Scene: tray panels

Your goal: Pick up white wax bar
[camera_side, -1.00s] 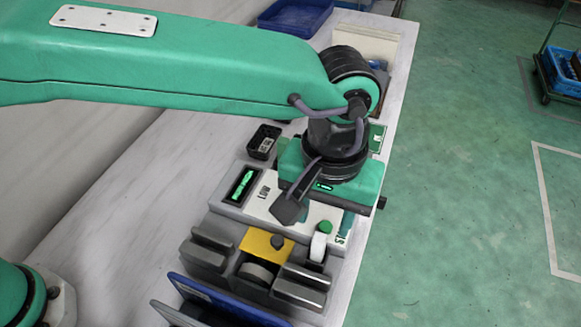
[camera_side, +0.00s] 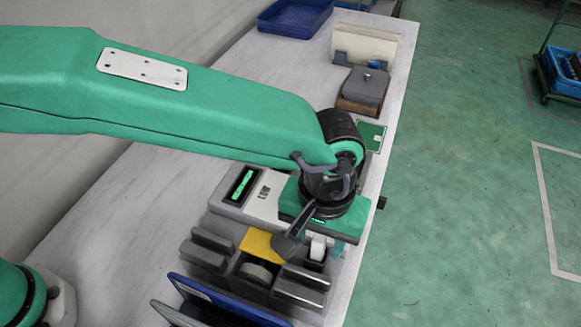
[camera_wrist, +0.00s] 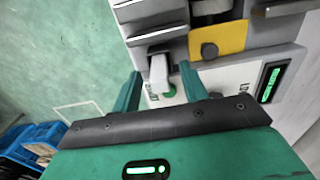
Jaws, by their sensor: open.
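The white wax bar (camera_wrist: 158,72) stands in a dark slot of the grey fixture, between the two fingers in the wrist view. It also shows in the side view (camera_side: 318,247), just below my gripper body and partly covered by it. My gripper (camera_wrist: 161,69) is open, with one green finger on each side of the bar and a gap to the left finger. In the side view, the fingertips are largely hidden by the gripper body and fixture.
A yellow plate with a dark knob (camera_wrist: 209,50) lies beside the bar. A green-lit display (camera_side: 241,184) sits on the white panel. A grey block (camera_side: 364,86) and blue tray (camera_side: 295,17) are farther back.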

